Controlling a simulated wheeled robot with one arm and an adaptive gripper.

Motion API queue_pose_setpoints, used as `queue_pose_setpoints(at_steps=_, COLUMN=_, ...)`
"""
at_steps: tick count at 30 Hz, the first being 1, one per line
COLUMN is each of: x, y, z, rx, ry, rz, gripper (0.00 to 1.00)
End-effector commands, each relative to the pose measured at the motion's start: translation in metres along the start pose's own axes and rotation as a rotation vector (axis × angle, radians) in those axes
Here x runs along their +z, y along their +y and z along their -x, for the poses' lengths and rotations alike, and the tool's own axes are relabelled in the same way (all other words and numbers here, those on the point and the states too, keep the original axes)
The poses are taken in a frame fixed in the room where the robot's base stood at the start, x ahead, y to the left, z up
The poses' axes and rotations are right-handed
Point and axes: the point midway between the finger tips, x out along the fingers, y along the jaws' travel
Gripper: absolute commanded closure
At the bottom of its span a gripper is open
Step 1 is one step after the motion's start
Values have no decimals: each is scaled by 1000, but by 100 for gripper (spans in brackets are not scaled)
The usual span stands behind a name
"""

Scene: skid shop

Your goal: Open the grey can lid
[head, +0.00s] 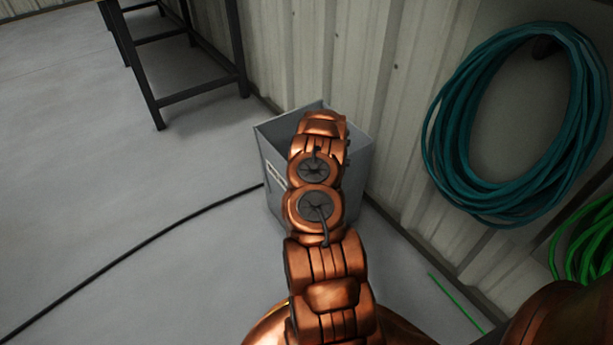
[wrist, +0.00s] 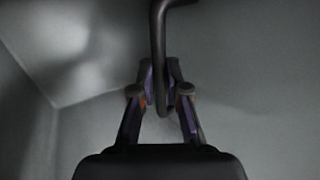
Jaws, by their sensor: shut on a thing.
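The grey can (head: 277,192) is a square box on the floor against the ribbed wall, with a pale label on its front. My arm reaches over it and covers much of its top in the head view, so I cannot tell how its lid stands there. In the wrist view, my gripper (wrist: 160,84) is shut on a dark bent bar (wrist: 158,45), which looks like a handle and runs down between the fingers. Plain grey surfaces (wrist: 90,125) meet at a corner around it; I cannot tell which belong to the lid. The gripper is hidden in the head view.
A dark-legged bench (head: 200,90) stands at the back left. A black cable (head: 130,255) crosses the floor to the can. A teal hose coil (head: 445,140) hangs on the right wall, with a green coil (head: 590,240) below. The left floor is otherwise clear.

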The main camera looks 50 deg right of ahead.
Motion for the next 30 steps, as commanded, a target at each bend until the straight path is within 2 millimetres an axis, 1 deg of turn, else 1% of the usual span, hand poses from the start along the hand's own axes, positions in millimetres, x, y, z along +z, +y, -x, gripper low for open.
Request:
queue_pose_setpoints(at_steps=1, x=1, y=13, z=-11, rx=6, ry=-7, rz=-9, gripper=100)
queue_pose_setpoints(at_steps=9, x=-1, y=3, z=-24, rx=4, ry=-7, rz=-8, gripper=100)
queue_pose_setpoints(at_steps=15, x=-4, y=-6, z=-30, rx=1, ry=-3, rz=-9, gripper=100)
queue_pose_setpoints(at_steps=30, x=-1, y=-9, z=-33, rx=4, ry=-9, rz=-10, gripper=100)
